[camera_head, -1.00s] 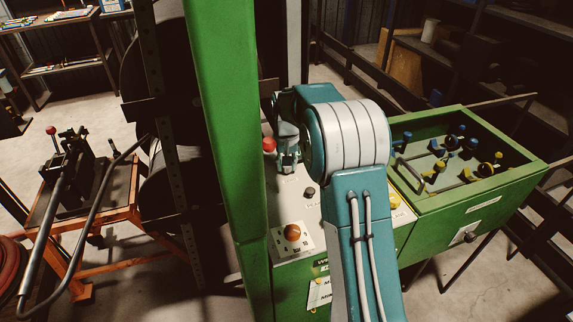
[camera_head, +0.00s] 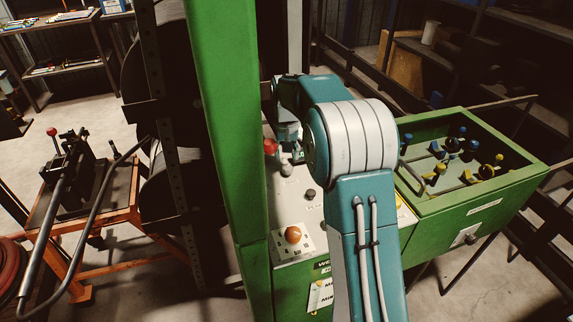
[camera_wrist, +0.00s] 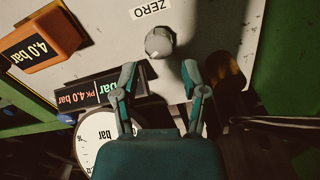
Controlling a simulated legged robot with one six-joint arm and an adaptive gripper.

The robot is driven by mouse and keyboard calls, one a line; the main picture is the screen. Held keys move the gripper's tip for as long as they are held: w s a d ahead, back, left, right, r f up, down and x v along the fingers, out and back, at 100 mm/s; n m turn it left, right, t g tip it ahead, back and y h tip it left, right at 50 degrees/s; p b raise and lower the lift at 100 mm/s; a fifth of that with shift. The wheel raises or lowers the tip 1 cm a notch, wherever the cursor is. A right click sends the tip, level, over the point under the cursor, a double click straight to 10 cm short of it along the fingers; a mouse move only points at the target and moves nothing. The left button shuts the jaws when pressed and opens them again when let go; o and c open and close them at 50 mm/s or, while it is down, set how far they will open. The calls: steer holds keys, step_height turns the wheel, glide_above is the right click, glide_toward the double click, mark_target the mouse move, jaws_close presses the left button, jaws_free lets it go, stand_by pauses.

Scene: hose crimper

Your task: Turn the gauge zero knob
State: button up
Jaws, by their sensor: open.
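The gauge zero knob (camera_wrist: 159,42) is a small, round, light grey knob on the pale panel in the wrist view, beside a white label (camera_wrist: 151,8) reading ZERO. My gripper (camera_wrist: 160,72) is open, its two fingers spread to either side and just short of the knob in the picture. Nothing is between the fingers. A white round gauge (camera_wrist: 96,135) is partly hidden behind my gripper's body. In the head view a small grey knob (camera_head: 286,169), likely the same one, stands on the panel just below my gripper, whose fingers are mostly hidden there.
An orange block (camera_wrist: 42,40) marked 4.0 bar and a dark display (camera_wrist: 75,97) are near the knob. In the head view, a dark knob (camera_head: 309,195), an orange button (camera_head: 293,235) and a red ball (camera_head: 270,147) share the panel. A green post (camera_head: 222,130) stands at left.

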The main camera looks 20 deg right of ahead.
mark_target(286, 166)
step_height(286, 166, up, 7)
stand_by(0.3)
steer(key=shift+r, duration=0.1)
